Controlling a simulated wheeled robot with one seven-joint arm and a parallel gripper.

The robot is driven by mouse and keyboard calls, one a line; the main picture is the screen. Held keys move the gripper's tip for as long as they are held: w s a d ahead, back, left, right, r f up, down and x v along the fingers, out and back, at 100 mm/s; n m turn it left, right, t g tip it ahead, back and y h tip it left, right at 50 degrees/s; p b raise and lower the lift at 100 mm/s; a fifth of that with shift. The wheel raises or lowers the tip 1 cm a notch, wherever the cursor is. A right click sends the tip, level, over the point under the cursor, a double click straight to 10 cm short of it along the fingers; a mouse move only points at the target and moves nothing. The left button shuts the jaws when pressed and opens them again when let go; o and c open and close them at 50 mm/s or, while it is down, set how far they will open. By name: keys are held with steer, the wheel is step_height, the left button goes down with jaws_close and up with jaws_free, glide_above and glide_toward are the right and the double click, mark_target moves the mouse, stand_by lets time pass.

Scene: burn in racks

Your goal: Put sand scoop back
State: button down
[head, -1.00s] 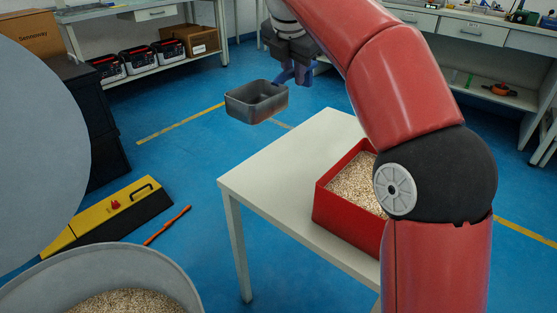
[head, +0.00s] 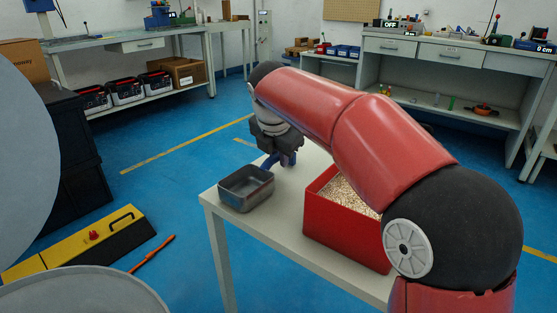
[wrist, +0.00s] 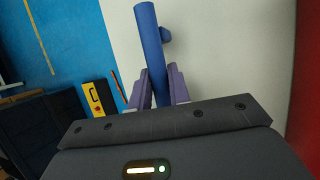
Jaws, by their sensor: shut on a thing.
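The sand scoop (head: 247,190) is a grey, open-topped metal box with a blue handle. In the head view it is at the far left end of the white table (head: 285,232), level and upright. I cannot tell whether it touches the tabletop or hangs just above it. My gripper (head: 284,160) is shut on the blue handle, to the right of the box. In the wrist view the handle (wrist: 152,50) stands between my purple fingers (wrist: 157,90), with the pale tabletop behind. The scoop's box is out of that view.
A red bin (head: 335,228) of pale granules stands on the table, partly behind my arm. A grey round container (head: 85,290) is at lower left. A yellow-black case (head: 80,245) and an orange bar (head: 152,254) lie on the blue floor. Workbenches line the back.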

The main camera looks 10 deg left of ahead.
steer(key=shift+f, duration=0.2)
steer(key=c, duration=1.3)
jaws_free()
steer(key=shift+r, duration=0.35)
steer(key=p+v, duration=0.3)
steer(key=v, duration=0.8)
steer(key=shift+s+r, duration=0.25)
steer(key=shift+s, duration=0.15)
